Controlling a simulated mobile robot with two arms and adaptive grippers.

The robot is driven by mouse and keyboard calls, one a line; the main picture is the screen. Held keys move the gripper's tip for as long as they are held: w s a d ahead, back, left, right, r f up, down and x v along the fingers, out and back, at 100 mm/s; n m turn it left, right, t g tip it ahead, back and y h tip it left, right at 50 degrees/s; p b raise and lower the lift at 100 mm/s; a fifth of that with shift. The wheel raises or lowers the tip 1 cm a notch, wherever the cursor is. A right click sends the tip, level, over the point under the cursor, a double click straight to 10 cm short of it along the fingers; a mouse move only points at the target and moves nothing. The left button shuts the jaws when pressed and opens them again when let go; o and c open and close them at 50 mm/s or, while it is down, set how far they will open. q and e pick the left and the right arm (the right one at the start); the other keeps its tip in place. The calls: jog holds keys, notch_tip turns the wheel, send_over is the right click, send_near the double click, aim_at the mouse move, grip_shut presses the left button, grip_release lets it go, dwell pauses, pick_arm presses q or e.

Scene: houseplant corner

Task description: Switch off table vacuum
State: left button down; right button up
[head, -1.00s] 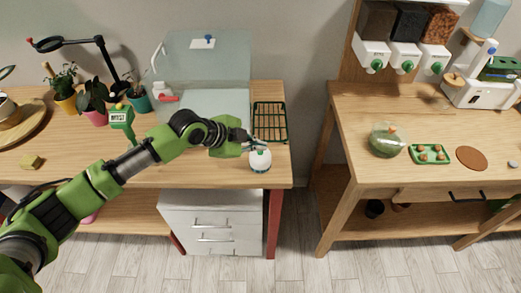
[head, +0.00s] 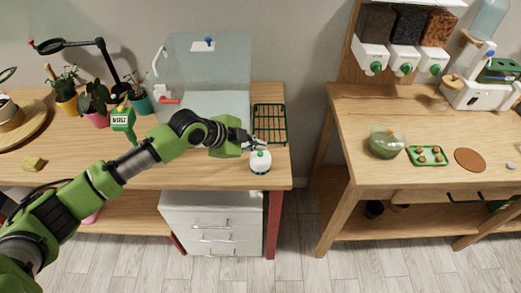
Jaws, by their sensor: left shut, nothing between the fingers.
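The table vacuum (head: 260,163) is a small white, rounded device with a green spot on top. It stands near the front right corner of the left table (head: 190,172). My left gripper (head: 262,146) is shut and empty, with its fingertips at the back upper edge of the vacuum. I cannot tell whether the fingertips touch it. My right gripper is not in view.
A green wire rack (head: 270,124) lies just behind the vacuum. A clear-lidded box (head: 208,70) and potted plants (head: 95,100) stand farther back. A gap separates this table from the right bench (head: 430,120), which holds a glass terrarium (head: 386,143).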

aim_at(259, 154)
pick_arm(q)
notch_tip(259, 154, up, 6)
jog(key=p, duration=0.5)
dwell(0.6)
